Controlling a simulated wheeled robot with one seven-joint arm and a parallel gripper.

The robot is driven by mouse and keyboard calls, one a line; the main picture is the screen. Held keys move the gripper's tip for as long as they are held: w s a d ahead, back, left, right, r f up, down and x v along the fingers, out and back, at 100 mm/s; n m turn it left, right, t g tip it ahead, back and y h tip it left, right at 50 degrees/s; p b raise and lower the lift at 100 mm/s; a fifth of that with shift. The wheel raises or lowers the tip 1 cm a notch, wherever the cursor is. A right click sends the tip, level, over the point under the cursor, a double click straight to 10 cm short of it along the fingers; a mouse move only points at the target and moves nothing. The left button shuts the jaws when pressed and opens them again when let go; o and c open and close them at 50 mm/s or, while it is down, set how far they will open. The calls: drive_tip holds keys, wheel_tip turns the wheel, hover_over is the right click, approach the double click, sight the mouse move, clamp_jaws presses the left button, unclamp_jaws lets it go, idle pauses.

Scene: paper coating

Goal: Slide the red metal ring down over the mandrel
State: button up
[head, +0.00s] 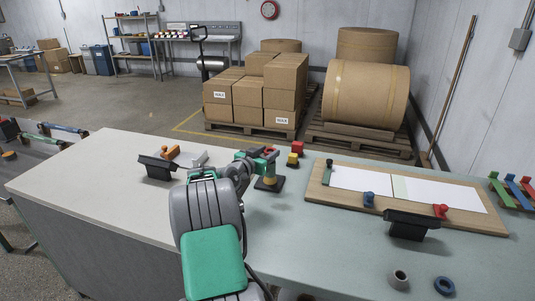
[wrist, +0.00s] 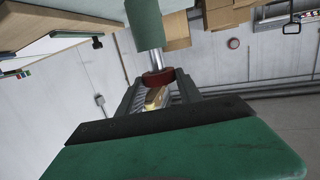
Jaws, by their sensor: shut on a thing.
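The red metal ring (wrist: 158,77) is between the fingertips of my gripper (wrist: 160,86), which is shut on it. In the wrist view a bright steel rod, which looks like the mandrel (wrist: 156,60), runs from a green cylinder (wrist: 149,25) to the ring. The rod's end meets the ring and lines up with it; I cannot tell how far it passes through. A yellowish piece (wrist: 155,97) shows between my fingers. In the head view my gripper (head: 266,154) is above a black base (head: 269,184) near the tabletop's back edge. The ring is hard to make out there.
A red block (head: 297,148) and a yellow block (head: 292,160) stand just right of my gripper. An orange item (head: 170,152) and a black stand (head: 157,168) are to the left. A wooden board (head: 450,222) with white sheets lies to the right. The front left tabletop is clear.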

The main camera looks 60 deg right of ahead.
drive_tip(key=shift+f+b, duration=0.8)
drive_tip(key=o, duration=1.5)
drive_tip(key=shift+c, duration=0.2)
drive_tip(key=shift+a, duration=0.15)
drive_tip(key=a+r+b, duration=0.1)
drive_tip(key=a, duration=0.6)
drive_tip(key=shift+w+a+r, duration=0.15)
drive_tip(key=shift+w+a, duration=0.1)
